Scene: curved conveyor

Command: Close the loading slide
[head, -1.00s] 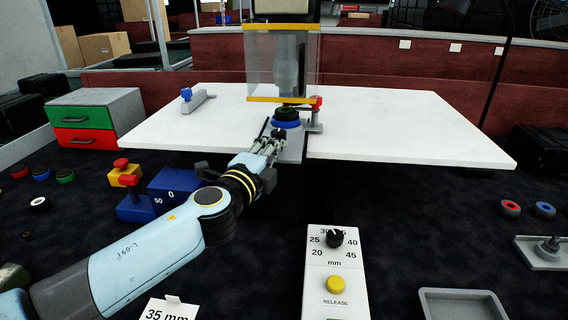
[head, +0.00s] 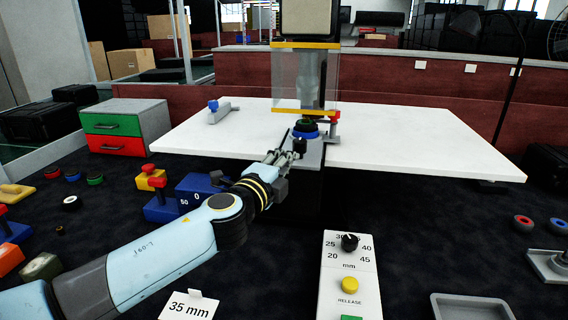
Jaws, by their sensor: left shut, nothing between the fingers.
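The loading slide (head: 312,152) is a grey bar reaching out toward me at the front middle of the white table. A blue ring with a black part (head: 305,129) sits at the slide, below a clear guard (head: 318,80) with yellow edges. My left gripper (head: 284,154) is shut and empty, just left of the slide's near end. A small dark knob is by its fingertips; whether they touch it I cannot tell. My right gripper is not in view.
A red-knobbed grey clamp (head: 334,128) stands right of the ring. A white control panel (head: 350,275) with a dial and yellow button is in front. Blue blocks (head: 200,192) lie beside my left arm. The white table (head: 420,145) is largely clear.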

